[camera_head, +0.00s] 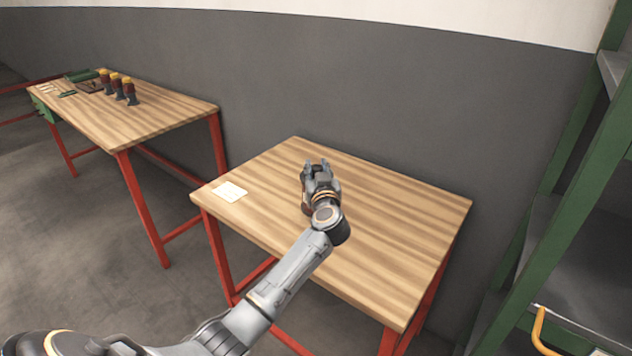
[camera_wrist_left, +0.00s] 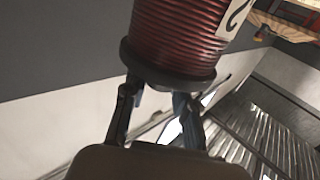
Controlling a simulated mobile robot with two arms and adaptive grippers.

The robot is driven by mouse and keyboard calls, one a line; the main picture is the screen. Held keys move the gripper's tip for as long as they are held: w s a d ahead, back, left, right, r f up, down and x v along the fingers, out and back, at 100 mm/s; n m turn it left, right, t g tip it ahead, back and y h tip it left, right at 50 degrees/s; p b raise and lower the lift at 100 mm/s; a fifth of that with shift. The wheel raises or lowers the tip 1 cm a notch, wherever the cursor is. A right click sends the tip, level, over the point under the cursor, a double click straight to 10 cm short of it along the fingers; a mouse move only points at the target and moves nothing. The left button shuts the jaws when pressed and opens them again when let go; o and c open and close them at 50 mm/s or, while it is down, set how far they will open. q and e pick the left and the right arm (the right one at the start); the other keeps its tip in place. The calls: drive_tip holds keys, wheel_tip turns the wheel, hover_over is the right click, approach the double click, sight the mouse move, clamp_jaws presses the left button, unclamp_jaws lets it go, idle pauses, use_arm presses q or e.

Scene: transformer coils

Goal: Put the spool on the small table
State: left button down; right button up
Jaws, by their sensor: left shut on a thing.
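My left gripper (camera_head: 318,167) is over the middle of the small table (camera_head: 400,215) in the head view. In the left wrist view, its fingers (camera_wrist_left: 158,110) are shut on the spool (camera_wrist_left: 180,40), which has dark red windings, a black flange and a pale label with a dark mark. In the head view the spool is mostly hidden behind the gripper; I cannot tell whether it touches the tabletop. My right gripper is not in view.
A white paper (camera_head: 229,191) lies near the small table's left corner. A longer table (camera_head: 165,110) at the left holds several dark spools with yellow tops (camera_head: 116,84) and tools. A green shelf frame (camera_head: 560,170) stands at the right. Most of the small tabletop is clear.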

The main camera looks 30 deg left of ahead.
use_arm(q)
drive_tip(key=f, duration=0.2)
drive_tip(key=f+b, duration=0.1)
drive_tip(key=shift+w+a+f, duration=0.2)
drive_tip(key=shift+a+f, duration=0.05)
drive_tip(key=shift+a, duration=0.05)
drive_tip(key=c, duration=1.1)
unclamp_jaws()
drive_tip(key=shift+s+d+f, duration=0.1)
drive_tip(key=shift+f, duration=0.05)
drive_tip(key=shift+o, duration=0.2)
drive_tip(key=p+v, duration=0.1)
drive_tip(key=v, duration=1.1)
